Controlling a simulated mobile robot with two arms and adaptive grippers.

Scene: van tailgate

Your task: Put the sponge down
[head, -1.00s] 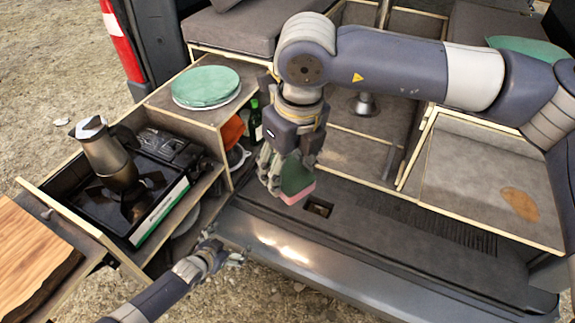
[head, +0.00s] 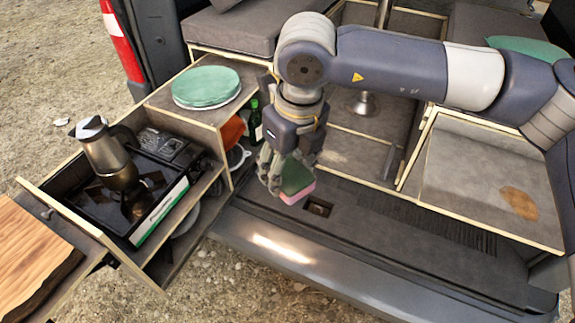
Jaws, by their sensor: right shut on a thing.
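The sponge (head: 298,182) is green with a pink layer on its lower side. My right gripper (head: 282,180) is shut on it, in the middle of the head view, over the van's rear sill (head: 350,215). The sponge is tilted. I cannot tell whether its lower edge touches the sill. The gripper's fingers hide the left part of the sponge. My left gripper is out of the picture.
A moka pot (head: 107,155) stands on a camping stove (head: 165,190) in the pulled-out drawer at left. Green plates (head: 206,87) lie on the box top behind. A dark square recess (head: 318,208) is just right of the sponge. The sill farther right is clear.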

